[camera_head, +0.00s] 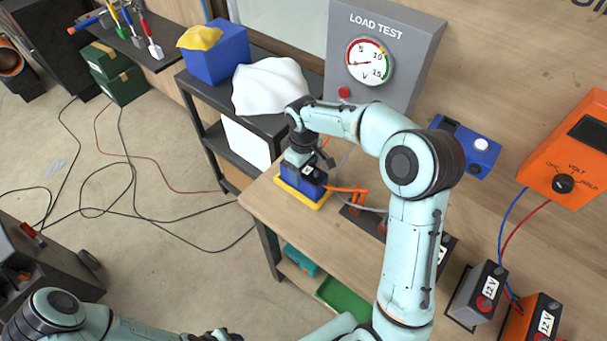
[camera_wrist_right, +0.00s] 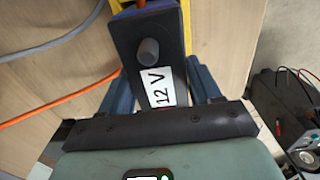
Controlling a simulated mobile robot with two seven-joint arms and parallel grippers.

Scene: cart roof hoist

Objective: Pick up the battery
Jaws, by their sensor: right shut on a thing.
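The battery (camera_head: 303,182) is a blue block with a dark top, standing upright in a yellow tray (camera_head: 318,203) at the left end of the wooden bench. My right gripper (camera_head: 304,170) comes down over it and is shut on it. In the right wrist view the battery (camera_wrist_right: 148,28) shows a dark top, a grey post and a "12 V" label. The blue fingers of my right gripper (camera_wrist_right: 162,88) lie on either side of it. Part of the yellow tray (camera_wrist_right: 95,22) shows beside it. My left arm shows at the bottom of the head view; its gripper is not visible.
An orange clamp (camera_head: 348,190) with a cable lies right of the tray. The load test panel (camera_head: 389,45) stands behind. More batteries (camera_head: 478,292) and an orange volt meter (camera_head: 575,155) are at the right. A dark shelf with a blue box (camera_head: 216,55) stands at the left.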

